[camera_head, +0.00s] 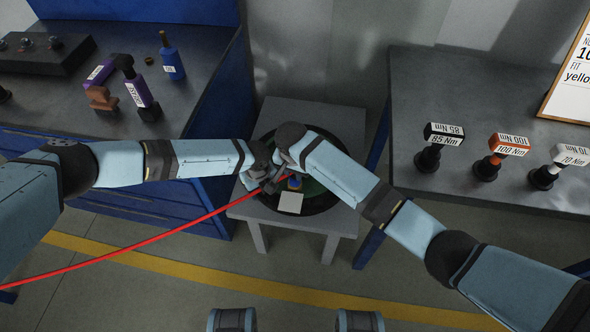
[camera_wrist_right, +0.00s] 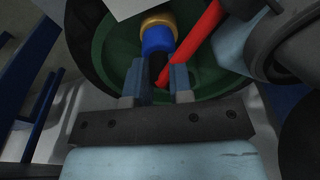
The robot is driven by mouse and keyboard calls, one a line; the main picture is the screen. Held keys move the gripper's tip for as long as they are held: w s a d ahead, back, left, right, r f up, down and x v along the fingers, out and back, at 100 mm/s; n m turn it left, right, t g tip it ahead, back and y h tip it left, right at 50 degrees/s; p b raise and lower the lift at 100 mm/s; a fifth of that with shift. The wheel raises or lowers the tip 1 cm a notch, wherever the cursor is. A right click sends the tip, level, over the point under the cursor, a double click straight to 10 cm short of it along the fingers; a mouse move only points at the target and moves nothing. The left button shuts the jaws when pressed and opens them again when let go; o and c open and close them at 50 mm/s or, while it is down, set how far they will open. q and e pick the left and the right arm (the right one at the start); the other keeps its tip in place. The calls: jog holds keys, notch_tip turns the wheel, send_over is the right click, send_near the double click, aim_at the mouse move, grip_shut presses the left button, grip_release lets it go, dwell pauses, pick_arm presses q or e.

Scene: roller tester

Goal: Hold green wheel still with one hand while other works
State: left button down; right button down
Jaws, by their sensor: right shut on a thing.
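The green wheel (camera_head: 316,190) with its black tyre lies flat on a low grey stand, partly hidden by my arms. In the right wrist view its green face (camera_wrist_right: 115,45) fills the upper middle. A blue part with a gold ring (camera_wrist_right: 157,38) stands on it. My right gripper (camera_wrist_right: 160,82) is over the wheel, shut on a narrow dark piece just below the blue part; what it is I cannot tell. A red hose (camera_head: 200,220) reaches the wheel, its end (camera_wrist_right: 200,38) beside my right fingers. My left gripper (camera_head: 262,178) is at the wheel's left edge, its fingers mostly hidden.
A white square (camera_head: 289,203) lies at the wheel's front. The grey stand (camera_head: 345,218) sits between two benches. The right bench (camera_head: 410,100) holds tools with torque labels (camera_head: 509,144). The left bench (camera_head: 205,50) holds purple tools (camera_head: 138,90) and a blue bottle-shaped item (camera_head: 171,62).

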jog(key=shift+r, duration=0.4)
jog(key=shift+r, duration=0.25)
jog(key=c, duration=1.7)
grip_release()
grip_shut()
jog(key=shift+r, duration=0.6)
